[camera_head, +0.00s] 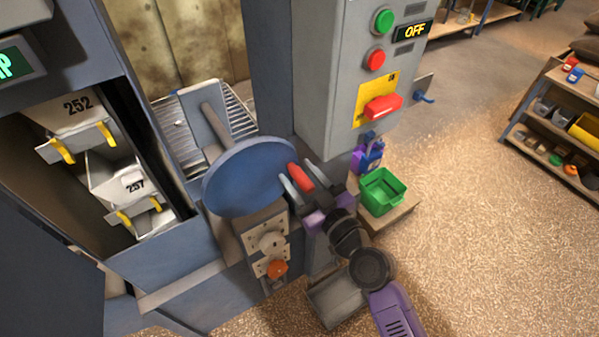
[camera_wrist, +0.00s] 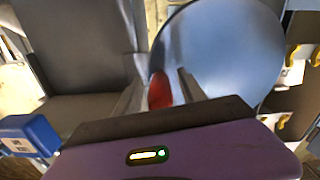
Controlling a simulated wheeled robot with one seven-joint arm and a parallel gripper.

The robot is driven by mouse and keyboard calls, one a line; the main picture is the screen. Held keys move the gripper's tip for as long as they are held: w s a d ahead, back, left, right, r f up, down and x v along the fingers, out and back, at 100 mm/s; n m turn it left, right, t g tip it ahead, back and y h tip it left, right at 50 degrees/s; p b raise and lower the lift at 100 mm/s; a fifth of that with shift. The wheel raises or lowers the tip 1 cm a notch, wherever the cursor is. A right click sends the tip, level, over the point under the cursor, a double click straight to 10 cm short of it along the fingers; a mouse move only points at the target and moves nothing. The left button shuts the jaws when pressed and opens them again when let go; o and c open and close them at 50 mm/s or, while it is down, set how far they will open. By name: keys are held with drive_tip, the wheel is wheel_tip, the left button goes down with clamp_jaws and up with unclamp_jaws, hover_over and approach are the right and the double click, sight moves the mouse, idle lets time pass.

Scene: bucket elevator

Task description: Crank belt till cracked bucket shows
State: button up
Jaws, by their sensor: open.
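The belt shows in an open window at the left of the head view. It carries grey buckets with yellow clips, one marked 252 (camera_head: 78,108) and one marked 257 (camera_head: 120,180). I see no clear crack on either. The blue crank wheel (camera_head: 243,178) stands right of the window, with a red handle (camera_head: 300,178) at its right side. My gripper (camera_head: 297,186) is open, its fingers on either side of the red handle. In the wrist view the handle (camera_wrist: 160,90) shows between the fingers; I cannot tell if they touch it.
A control box (camera_head: 345,70) with green and red buttons, an OFF display and a red switch stands above right. A green bin (camera_head: 382,191) and a purple padlock-like item (camera_head: 368,155) sit right of my gripper. Open floor lies right.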

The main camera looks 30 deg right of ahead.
drive_tip(key=shift+c, duration=0.5)
clamp_jaws()
idle(1.0)
